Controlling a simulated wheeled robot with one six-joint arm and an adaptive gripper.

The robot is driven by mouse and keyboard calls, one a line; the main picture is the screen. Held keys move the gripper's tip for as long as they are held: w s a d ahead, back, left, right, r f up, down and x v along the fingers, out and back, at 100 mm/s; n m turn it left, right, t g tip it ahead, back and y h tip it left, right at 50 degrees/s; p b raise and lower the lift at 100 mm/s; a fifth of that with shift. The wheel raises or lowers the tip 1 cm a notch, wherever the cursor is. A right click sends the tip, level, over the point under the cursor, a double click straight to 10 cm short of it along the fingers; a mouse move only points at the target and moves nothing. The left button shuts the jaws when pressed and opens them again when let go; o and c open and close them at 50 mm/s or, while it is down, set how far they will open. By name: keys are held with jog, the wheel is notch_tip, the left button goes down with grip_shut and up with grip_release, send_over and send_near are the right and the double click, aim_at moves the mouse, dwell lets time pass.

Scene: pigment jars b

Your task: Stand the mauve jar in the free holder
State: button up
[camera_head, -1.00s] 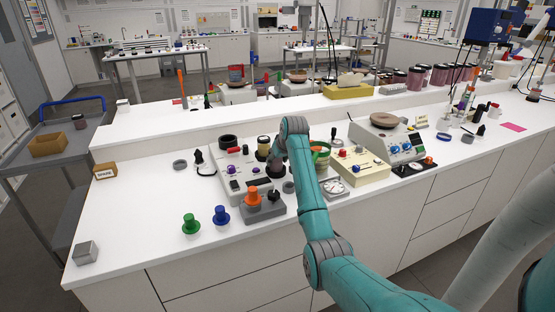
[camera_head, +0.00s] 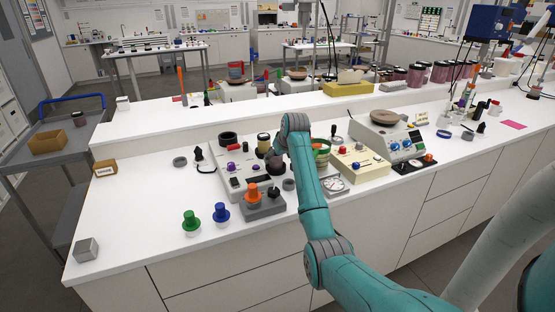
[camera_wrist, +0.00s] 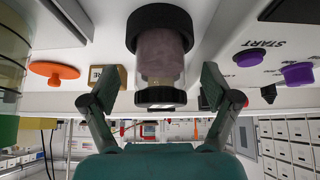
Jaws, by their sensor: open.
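In the wrist view, drawn upside down, the mauve jar (camera_wrist: 160,60) has a clear wall, dull mauve contents and a black lid. Its base sits in a black ring holder (camera_wrist: 160,18). My gripper (camera_wrist: 158,84) is open, with one finger on each side of the jar and a visible gap on both sides. In the head view my gripper (camera_head: 275,163) is low over the grey console (camera_head: 238,183), and my wrist hides much of what is there. Another black ring shape (camera_head: 228,139) at the console's back left looks empty.
A banded jar with a dark lid (camera_head: 263,141) stands beside my wrist. A cream box (camera_head: 361,164) is to the right. The bench's left end is mostly clear.

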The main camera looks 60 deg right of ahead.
jog(key=v, duration=1)
jog(key=shift+s+r, duration=0.2)
